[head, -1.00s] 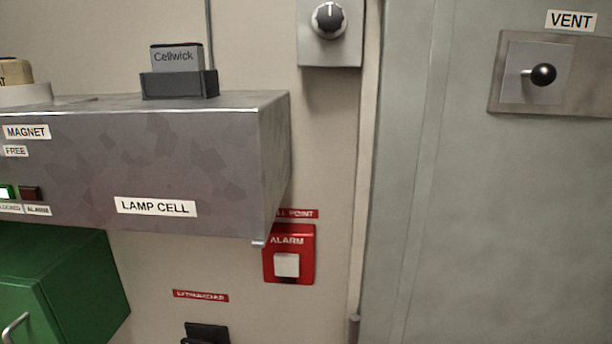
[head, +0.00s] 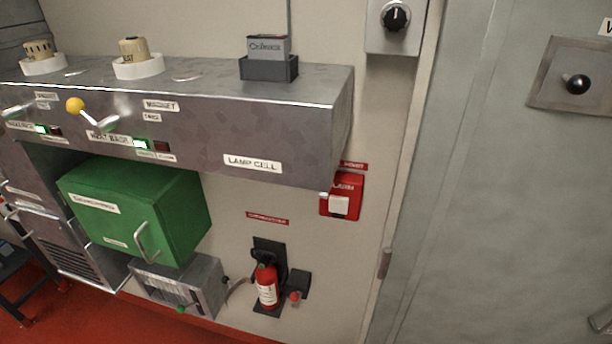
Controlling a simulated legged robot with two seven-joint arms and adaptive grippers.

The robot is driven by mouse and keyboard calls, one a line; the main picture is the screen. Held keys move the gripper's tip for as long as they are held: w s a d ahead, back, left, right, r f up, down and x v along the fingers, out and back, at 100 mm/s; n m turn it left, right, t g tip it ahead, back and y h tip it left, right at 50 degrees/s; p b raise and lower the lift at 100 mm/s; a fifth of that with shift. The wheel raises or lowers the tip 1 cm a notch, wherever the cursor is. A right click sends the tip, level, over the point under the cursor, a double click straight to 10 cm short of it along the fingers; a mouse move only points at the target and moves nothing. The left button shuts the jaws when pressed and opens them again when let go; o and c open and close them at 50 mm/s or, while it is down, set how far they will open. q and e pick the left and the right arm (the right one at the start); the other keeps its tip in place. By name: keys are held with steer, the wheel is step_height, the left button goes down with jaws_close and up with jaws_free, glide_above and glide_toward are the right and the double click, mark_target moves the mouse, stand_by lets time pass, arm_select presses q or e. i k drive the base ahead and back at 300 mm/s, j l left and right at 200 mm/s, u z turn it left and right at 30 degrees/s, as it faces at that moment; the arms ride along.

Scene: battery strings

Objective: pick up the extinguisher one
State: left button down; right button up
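A small red fire extinguisher (head: 267,287) with a black top and a white label hangs upright on a black wall bracket (head: 269,245), low on the wall in the head view. A red label strip (head: 267,219) is on the wall above it. A black box with a red knob (head: 295,296) is just to its right. Neither of my grippers shows in the head view.
A metal shelf unit (head: 220,120) juts out above the extinguisher. A green cabinet (head: 180,215) and a grey box (head: 205,285) are to its left. A grey door panel (head: 480,200) fills the right.

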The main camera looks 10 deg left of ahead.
mark_target(266, 278)
steer(key=j+z, duration=0.15)
steer(key=j, duration=0.45)
steer(key=j+z, duration=0.1)
steer(key=j, duration=0.5)
steer(key=j+z, duration=0.15)
steer(key=j, duration=0.45)
steer(key=k+j+z, duration=0.1)
steer(key=j, duration=0.45)
steer(key=k+j+z, duration=0.15)
steer(key=j, duration=0.45)
steer(key=i+l, duration=0.15)
steer(key=l, duration=0.2)
steer(key=u, duration=0.05)
